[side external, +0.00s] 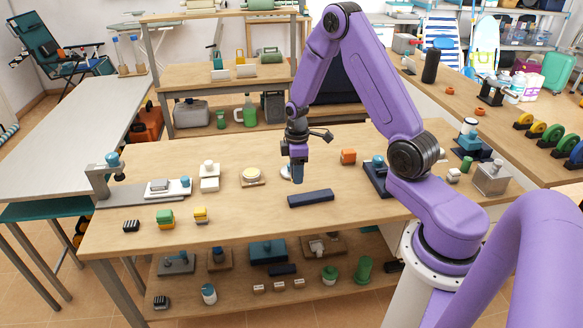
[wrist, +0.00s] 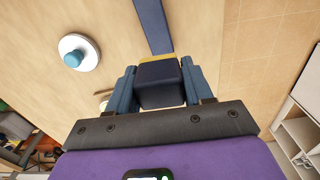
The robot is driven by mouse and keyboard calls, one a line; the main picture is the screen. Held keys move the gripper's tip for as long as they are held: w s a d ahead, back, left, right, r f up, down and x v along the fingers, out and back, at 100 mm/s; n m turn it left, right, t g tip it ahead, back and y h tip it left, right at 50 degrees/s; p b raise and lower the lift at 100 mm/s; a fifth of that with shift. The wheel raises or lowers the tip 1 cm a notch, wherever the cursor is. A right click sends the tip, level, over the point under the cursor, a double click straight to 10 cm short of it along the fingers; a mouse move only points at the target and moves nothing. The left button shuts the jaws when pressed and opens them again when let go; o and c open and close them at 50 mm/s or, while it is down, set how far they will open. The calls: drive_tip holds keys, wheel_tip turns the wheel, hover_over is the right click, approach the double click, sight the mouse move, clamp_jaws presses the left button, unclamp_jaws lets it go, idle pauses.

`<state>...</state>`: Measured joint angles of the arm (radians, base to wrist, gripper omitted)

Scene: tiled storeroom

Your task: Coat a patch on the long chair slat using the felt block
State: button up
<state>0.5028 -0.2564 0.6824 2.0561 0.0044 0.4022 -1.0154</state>
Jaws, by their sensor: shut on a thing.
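My gripper (side external: 297,178) is above the middle of the wooden table, just behind the slat. In the wrist view my gripper (wrist: 158,84) is shut on the felt block (wrist: 159,86), a dark block with a yellow strip along its far edge. The block is hard to make out in the side view. The long slat (side external: 311,198) is a dark navy bar lying on the table, in front of and slightly right of the gripper. In the wrist view the slat (wrist: 152,25) runs up past the yellow strip; the block hides its near end. I cannot tell whether they touch.
A white round dish with a blue knob (wrist: 79,52) is left of the block in the wrist view. An orange block (side external: 348,156) and a dark stand (side external: 376,181) are to the right. Table in front of the slat is clear.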

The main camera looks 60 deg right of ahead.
sight(296, 198)
drive_tip(key=shift+f, duration=3.5)
drive_tip(key=shift+s+d+f, duration=0.35)
drive_tip(key=shift+s+d, duration=0.05)
drive_tip(key=shift+d, duration=0.1)
drive_tip(key=shift+s+d, duration=1.45)
drive_tip(key=shift+d, duration=0.25)
drive_tip(key=shift+s+d, duration=1.45)
drive_tip(key=shift+d, duration=0.25)
drive_tip(key=shift+w+a, duration=1.1)
drive_tip(key=shift+a, duration=0.2)
drive_tip(key=shift+w+a, duration=1.05)
drive_tip(key=shift+a, duration=0.25)
drive_tip(key=shift+w+a, duration=1.1)
drive_tip(key=shift+a, duration=0.2)
drive_tip(key=shift+r, duration=4)
drive_tip(key=shift+f, duration=0.15)
